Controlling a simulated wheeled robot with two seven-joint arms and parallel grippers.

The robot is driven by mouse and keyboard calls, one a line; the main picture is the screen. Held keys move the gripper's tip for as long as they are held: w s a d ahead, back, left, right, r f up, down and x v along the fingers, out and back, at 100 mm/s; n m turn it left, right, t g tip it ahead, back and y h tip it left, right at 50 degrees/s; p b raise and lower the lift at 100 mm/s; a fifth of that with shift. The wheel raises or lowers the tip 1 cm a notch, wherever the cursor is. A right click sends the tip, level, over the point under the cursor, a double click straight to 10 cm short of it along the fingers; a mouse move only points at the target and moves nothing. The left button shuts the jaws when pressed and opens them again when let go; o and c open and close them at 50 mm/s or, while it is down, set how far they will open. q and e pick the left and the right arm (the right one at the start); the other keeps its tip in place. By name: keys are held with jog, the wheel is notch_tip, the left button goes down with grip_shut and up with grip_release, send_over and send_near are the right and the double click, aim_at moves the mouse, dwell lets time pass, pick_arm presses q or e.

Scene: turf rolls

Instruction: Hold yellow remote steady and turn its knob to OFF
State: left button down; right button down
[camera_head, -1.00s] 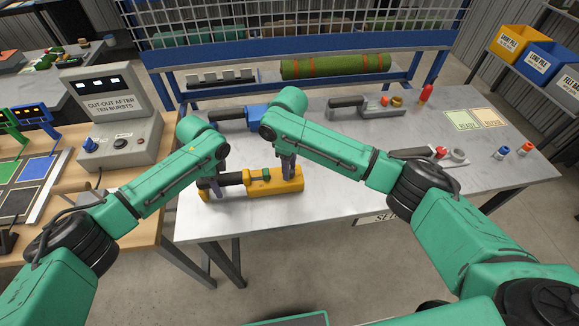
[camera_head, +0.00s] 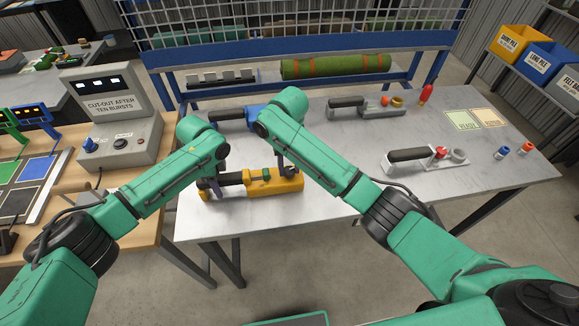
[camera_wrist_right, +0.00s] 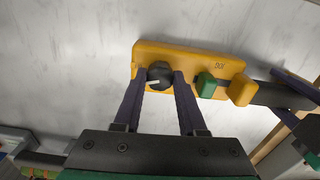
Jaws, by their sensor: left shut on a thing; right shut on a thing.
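The yellow remote (camera_head: 262,187) lies on the grey metal table, with a black handle at its left end and a green button on top. The remote also shows in the right wrist view (camera_wrist_right: 185,54). Its black knob (camera_wrist_right: 159,75) has a white pointer mark. My right gripper (camera_wrist_right: 160,78) is shut on the knob, one finger on each side; it comes down from above in the head view (camera_head: 287,172). My left gripper (camera_head: 217,187) is shut on the remote's black handle (camera_wrist_right: 285,95). The OFF marking cannot be read.
A blue remote (camera_head: 243,115) lies behind my arms. Grey remotes (camera_head: 368,107) and (camera_head: 425,160) lie further right. A green turf roll (camera_head: 336,66) rests at the back. READY (camera_head: 463,121) and other cards lie at right. The table's front middle is clear.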

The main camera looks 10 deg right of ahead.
aim_at(290, 170)
pick_arm(q)
jog(key=shift+s+f, duration=0.1)
jog(key=shift+f, duration=0.05)
pick_arm(e)
jog(key=shift+r+m, duration=0.1)
jog(key=shift+m, duration=1.7)
jog(key=shift+c, duration=2.3)
grip_release()
notch_tip(290, 170, up, 12)
jog(key=shift+s, duration=0.1)
